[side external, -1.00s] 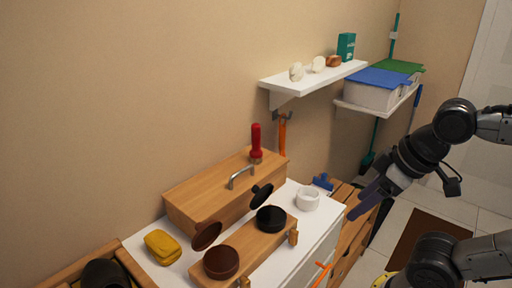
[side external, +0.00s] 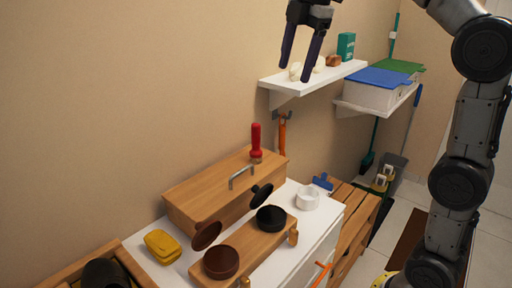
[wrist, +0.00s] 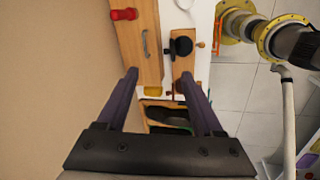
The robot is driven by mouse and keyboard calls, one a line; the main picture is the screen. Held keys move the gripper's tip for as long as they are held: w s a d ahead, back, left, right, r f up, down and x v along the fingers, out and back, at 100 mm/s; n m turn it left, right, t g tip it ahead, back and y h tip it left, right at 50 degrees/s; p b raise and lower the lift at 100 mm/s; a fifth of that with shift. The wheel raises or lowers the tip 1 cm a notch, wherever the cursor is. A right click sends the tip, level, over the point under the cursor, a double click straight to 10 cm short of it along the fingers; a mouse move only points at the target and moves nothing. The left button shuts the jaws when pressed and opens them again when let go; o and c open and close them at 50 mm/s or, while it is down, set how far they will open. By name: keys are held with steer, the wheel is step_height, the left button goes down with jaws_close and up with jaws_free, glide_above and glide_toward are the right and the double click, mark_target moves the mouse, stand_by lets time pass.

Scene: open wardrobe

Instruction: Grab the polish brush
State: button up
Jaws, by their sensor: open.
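My gripper (side external: 295,72) is open and empty, high above the cabinet, with its fingers pointing down in front of the upper shelf. In the wrist view its spread fingers (wrist: 158,76) frame part of the wooden box and the wooden stand. An upright red-handled tool (side external: 256,141), also seen in the wrist view (wrist: 124,14), stands at the right end of the wooden box (side external: 185,205). I cannot tell whether it is the polish brush. An open black tin (side external: 271,219) and an open brown tin (side external: 221,263) sit on a low wooden stand (side external: 252,249), which has small wooden pieces at its edge.
A yellow cloth (side external: 162,246) and a white roll (side external: 307,198) lie on the white cabinet top. The upper shelf (side external: 318,80) holds small items and a green box (side external: 346,46). The wall is close on the left. The air above the cabinet is clear.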

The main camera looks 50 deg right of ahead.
steer(key=w+d+f+n+g, duration=0.15)
steer(key=w+d+f, duration=0.25)
steer(key=w, duration=0.7)
steer(key=g, duration=0.1)
glide_above(256, 142)
steer(key=d, duration=0.2)
steer(key=f, duration=1)
steer(key=shift+w+a+f, duration=0.1)
steer(key=shift+a, duration=0.1)
steer(key=shift+d+f+m, duration=0.15)
steer(key=shift+f+m, duration=0.1)
steer(key=shift+f, duration=0.25)
step_height(256, 142, down, 8)
steer(key=shift+r, duration=0.1)
steer(key=shift+w+a+f, duration=0.1)
steer(key=shift+a+f, duration=0.05)
steer(key=shift+f, duration=0.75)
steer(key=shift+w+a+f, duration=0.1)
steer(key=shift+f, duration=0.8)
steer(key=shift+w+a+f, duration=0.1)
steer(key=shift+a+f, duration=0.05)
steer(key=shift+f, duration=0.75)
jaws_close()
